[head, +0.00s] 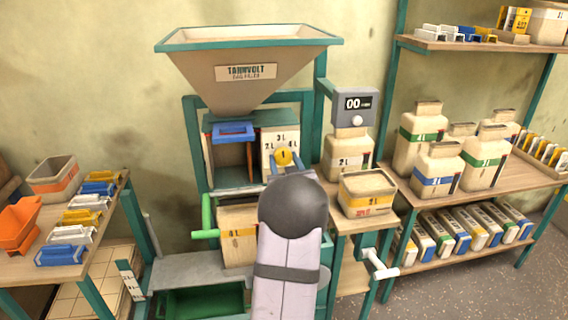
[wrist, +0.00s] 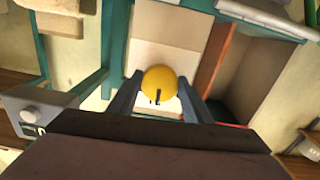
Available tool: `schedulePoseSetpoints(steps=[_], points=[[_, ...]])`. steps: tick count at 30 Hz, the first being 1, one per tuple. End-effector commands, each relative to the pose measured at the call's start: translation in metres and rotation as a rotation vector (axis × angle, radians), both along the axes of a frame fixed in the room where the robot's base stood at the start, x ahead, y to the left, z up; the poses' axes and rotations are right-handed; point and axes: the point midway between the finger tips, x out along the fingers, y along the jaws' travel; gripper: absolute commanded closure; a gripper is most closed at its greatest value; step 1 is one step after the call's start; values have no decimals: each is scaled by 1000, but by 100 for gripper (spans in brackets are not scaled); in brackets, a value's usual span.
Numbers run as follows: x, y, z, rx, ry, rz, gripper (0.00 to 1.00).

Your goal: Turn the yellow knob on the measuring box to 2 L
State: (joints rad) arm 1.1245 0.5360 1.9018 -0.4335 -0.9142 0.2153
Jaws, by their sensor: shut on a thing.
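The yellow knob (head: 283,156) is on the cream front of the measuring box (head: 267,138), under the marks 2 L on the left, 3 L at the top and 4 L on the right. Its dark line stands about upright, toward 3 L. In the wrist view the knob (wrist: 159,80) sits between the two fingers of my gripper (wrist: 158,96), which is shut on it. That view is turned over, and the knob's line points down in it. My own arm hides what is below the knob in the head view.
A large hopper (head: 247,72) stands above the box, with a blue-handled slide (head: 233,131) to its left. A display reading 00 (head: 357,103) is at right, above a 2 L container (head: 345,160). A green handle (head: 208,217) sticks out at lower left.

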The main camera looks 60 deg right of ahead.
Motion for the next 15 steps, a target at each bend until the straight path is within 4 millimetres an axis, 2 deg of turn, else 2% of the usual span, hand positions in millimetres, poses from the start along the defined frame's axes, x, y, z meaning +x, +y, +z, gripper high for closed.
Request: schedulePoseSetpoints(steps=[15], points=[[-1,-1,-5,-291,284,0,78]])
